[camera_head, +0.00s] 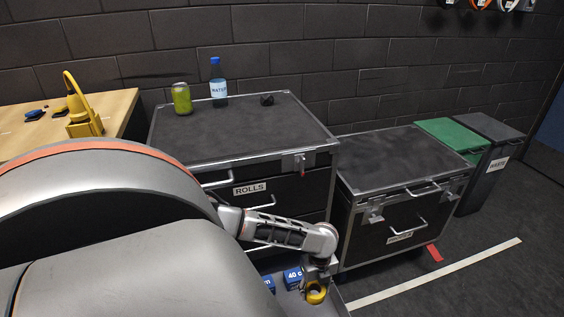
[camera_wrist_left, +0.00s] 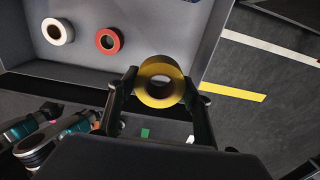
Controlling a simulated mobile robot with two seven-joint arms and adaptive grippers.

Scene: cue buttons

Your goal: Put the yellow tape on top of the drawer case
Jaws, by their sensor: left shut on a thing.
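The yellow tape (camera_head: 316,295) is a ring held in my left gripper (camera_head: 317,281), low in the head view in front of the drawer case. In the left wrist view, the yellow tape (camera_wrist_left: 152,99) sits between the two fingers of the gripper (camera_wrist_left: 160,88), at the edge of a grey tray. The black drawer case (camera_head: 235,140) labelled ROLLS has metal edges and handles on its front. Its top lies above and behind my left gripper.
A green can (camera_head: 181,98), a water bottle (camera_head: 218,88) and a small dark object (camera_head: 267,99) stand on the case top. Its front and middle are clear. A lower case (camera_head: 400,155) stands to the right. The tray (camera_wrist_left: 140,22) holds white tape (camera_wrist_left: 48,30) and red tape (camera_wrist_left: 117,41).

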